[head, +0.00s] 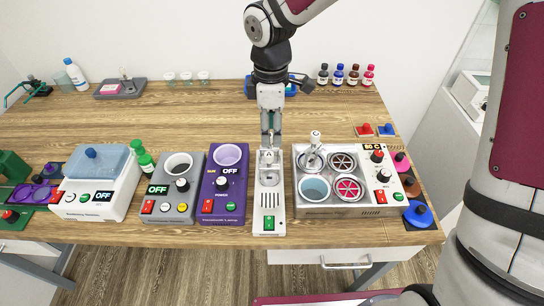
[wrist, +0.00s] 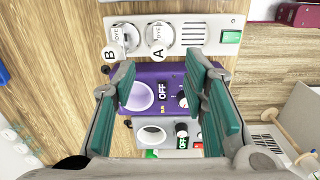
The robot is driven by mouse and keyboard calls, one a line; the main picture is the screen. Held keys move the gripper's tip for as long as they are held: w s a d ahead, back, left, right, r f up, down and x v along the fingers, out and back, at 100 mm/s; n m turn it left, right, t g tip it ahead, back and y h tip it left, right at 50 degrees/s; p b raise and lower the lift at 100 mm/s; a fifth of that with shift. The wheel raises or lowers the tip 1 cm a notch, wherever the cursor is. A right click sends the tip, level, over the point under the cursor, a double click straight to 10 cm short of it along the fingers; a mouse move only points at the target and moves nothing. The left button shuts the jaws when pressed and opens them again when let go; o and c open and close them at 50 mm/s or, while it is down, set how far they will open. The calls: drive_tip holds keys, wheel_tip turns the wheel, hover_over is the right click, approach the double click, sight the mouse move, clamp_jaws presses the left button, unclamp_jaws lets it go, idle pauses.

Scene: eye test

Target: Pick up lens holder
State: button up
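I cannot single out a lens holder for sure. A purple frame with two round openings (head: 33,193) at the far left of the bench in the head view looks most like one; it is not seen in the wrist view. My gripper (wrist: 160,66) is open and empty, its two teal-padded fingers apart. In the head view my gripper (head: 270,140) points down over the back part of a narrow white unit (head: 268,205), far to the right of the purple frame.
A purple lamp unit (head: 223,190) and a grey unit (head: 172,195) stand close left of the narrow unit. A silver four-well heater (head: 330,205) stands right. A blue-lidded box (head: 98,195) is near the purple frame. Small bottles (head: 353,76) line the back.

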sight(270, 155)
drive_tip(key=shift+a+f, duration=0.3)
drive_tip(key=shift+f, duration=0.4)
wheel_tip(270, 155, down, 8)
drive_tip(key=shift+r+p, duration=0.1)
drive_tip(key=shift+p, duration=0.25)
drive_tip(key=shift+w+a+f+p, duration=0.15)
drive_tip(key=shift+f+p, duration=0.45)
drive_tip(key=shift+f, duration=2.05)
drive_tip(key=shift+c, duration=0.2)
clamp_jaws()
